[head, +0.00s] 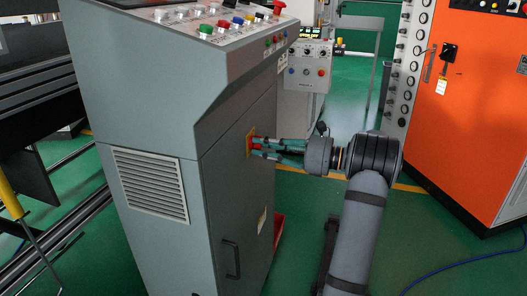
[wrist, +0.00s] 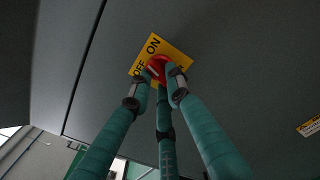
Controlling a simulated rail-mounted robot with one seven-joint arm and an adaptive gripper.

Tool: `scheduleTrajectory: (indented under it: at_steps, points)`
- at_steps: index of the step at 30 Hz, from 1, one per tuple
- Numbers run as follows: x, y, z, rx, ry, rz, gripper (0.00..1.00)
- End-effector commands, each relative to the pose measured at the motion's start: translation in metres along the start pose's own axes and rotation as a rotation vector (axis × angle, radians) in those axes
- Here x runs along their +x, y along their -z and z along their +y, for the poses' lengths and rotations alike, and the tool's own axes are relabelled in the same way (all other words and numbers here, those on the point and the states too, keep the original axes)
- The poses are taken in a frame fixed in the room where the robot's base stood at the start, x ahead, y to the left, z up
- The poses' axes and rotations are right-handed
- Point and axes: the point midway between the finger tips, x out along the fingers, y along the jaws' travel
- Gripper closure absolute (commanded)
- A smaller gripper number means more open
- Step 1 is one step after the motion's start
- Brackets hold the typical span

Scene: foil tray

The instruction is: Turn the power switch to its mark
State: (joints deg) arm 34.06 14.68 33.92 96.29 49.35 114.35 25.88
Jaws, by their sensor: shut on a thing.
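The power switch is a red knob (wrist: 155,67) on a yellow plate (wrist: 172,48) with the labels ON and OFF. In the wrist view ON is at the plate's upper corner and OFF at its left. In the head view the yellow plate (head: 249,142) is on the right side panel of the grey cabinet. My gripper (wrist: 158,78) has teal fingers closed around the red knob. In the head view my gripper (head: 256,147) reaches it from the right. The fingers cover part of the knob, so I cannot tell exactly which label it points to.
The grey control cabinet (head: 150,130) has buttons on its sloped top and a black handle (head: 231,260) low on the side panel. A smaller panel (head: 306,72) stands behind it. An orange cabinet (head: 465,110) stands at the right. Green floor lies between.

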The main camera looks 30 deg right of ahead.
Motion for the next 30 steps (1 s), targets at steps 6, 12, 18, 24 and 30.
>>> scheduleTrajectory:
  at_steps: [6,12,18,24,30]
  points:
    - [0.0003,0.0045,-0.0019,-0.208,0.0,0.0,1.0]
    - [0.0001,0.0055,-0.0033,-0.398,0.0,0.0,1.0]
    - [-0.0001,0.0061,-0.0048,-0.587,0.0,-0.001,1.0]
    - [0.0,0.0057,-0.0057,-0.762,0.0,-0.001,1.0]
    - [0.0001,0.0047,-0.0064,-0.899,0.0,-0.001,1.0]
